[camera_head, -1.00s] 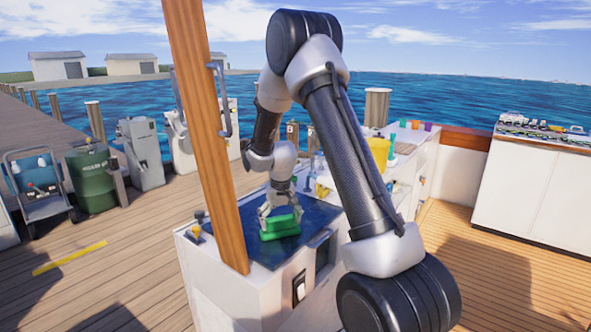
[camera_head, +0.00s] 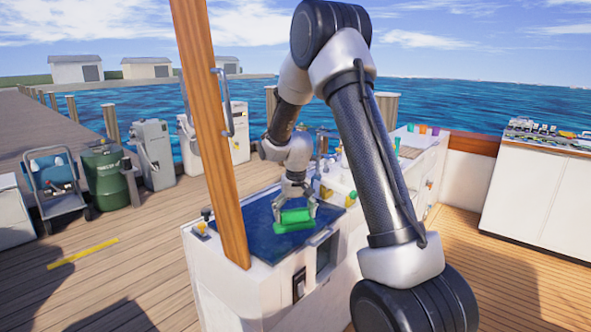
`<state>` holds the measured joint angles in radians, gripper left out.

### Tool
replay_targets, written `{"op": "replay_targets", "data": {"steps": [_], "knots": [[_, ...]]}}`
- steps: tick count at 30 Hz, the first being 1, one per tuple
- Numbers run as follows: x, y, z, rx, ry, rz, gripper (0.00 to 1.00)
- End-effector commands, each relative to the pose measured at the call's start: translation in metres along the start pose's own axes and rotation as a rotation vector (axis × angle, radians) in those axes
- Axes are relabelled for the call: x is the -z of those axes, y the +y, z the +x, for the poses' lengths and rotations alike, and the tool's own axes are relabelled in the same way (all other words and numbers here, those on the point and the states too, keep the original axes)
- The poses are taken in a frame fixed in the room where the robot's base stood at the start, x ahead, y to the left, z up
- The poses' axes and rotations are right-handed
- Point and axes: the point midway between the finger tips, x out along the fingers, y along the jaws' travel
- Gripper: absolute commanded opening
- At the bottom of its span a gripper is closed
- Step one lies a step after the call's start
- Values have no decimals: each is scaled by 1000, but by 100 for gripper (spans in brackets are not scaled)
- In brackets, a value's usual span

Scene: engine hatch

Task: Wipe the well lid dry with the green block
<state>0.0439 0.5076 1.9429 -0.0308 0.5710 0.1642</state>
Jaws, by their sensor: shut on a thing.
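The well lid (camera_head: 262,250) is a dark blue panel on top of a white cabinet. My gripper (camera_head: 296,212) is shut on the green block (camera_head: 293,222) over the right part of the lid. The block looks level and low over the lid; I cannot tell whether it touches. Part of the lid's left side is hidden by a wooden post.
The wooden post (camera_head: 210,140) rises just left of the lid. Small coloured items stand on the white counter (camera_head: 342,188) behind it. A green barrel (camera_head: 107,178) and a blue cart (camera_head: 55,185) stand on the dock at left. Open deck lies to the right.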

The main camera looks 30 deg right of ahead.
Motion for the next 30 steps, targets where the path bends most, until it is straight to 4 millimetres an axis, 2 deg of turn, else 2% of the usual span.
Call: {"op": "replay_targets", "data": {"steps": [12,30], "knots": [[4,0,-35,0,2,-1,67],[3,0,-40,0,0,-1,67]]}}
